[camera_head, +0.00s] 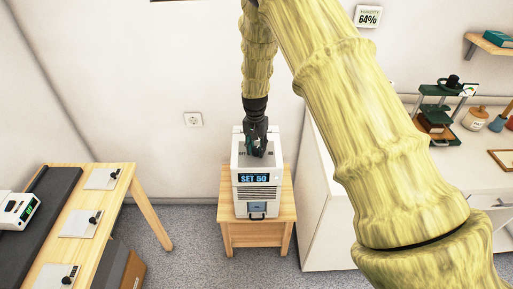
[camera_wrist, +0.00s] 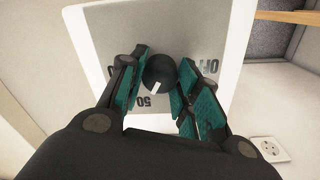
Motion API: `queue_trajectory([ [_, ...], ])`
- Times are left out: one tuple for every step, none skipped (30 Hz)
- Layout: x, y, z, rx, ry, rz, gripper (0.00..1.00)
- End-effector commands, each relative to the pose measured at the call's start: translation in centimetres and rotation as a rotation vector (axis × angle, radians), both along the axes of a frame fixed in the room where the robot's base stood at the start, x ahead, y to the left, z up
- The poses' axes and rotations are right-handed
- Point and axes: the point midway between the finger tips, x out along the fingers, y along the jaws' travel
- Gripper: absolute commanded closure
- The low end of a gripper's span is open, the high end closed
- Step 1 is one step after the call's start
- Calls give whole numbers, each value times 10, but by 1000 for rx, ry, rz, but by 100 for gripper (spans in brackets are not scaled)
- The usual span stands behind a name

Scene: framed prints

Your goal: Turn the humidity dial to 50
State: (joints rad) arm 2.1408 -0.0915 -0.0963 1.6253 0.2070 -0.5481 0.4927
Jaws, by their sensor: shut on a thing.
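The white humidifier (camera_head: 256,194) stands on a small wooden stand, and its front display (camera_head: 253,178) reads "SET 50". Its top panel (camera_wrist: 208,25) fills the middle of the wrist view. The black round dial (camera_wrist: 158,72) sits on that panel, and its white mark points toward the "50" label (camera_wrist: 146,102). An "OFF" label (camera_wrist: 207,67) is on the other side. My gripper (camera_wrist: 161,80) has its green-padded fingers on both sides of the dial, shut on it. In the head view my gripper (camera_head: 257,146) is over the unit's top and hides the dial.
A wall display (camera_head: 368,17) reads 64%. A wooden table (camera_head: 140,210) with switch plates stands at left. A white cabinet (camera_head: 330,215) is close on the right, with items on its counter. The wooden stand (camera_head: 257,229) has open carpet on its left.

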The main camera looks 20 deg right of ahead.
Motion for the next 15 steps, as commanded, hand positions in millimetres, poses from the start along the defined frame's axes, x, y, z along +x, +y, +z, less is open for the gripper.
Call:
queue_trajectory([
  [4,-2,3,-2,-10,-1,91],
  [4,-2,3,-3,-10,-1,91],
  [4,-2,3,-3,-10,0,91],
  [4,-2,4,-3,-10,0,91],
  [4,-2,4,-3,-10,0,91],
  [4,-2,4,-3,-10,0,66],
  [4,-2,4,-3,-10,0,60],
  [4,-2,3,-2,-10,0,55],
  [4,-2,3,-2,-8,0,48],
  [3,-2,3,-2,-7,0,45],
  [3,-2,3,-2,-7,0,45],
  [3,-1,2,-2,-6,0,45],
  [2,-1,2,-2,-6,0,45],
  [2,-1,2,-1,-5,1,45],
  [2,-1,2,-1,-5,1,45],
])
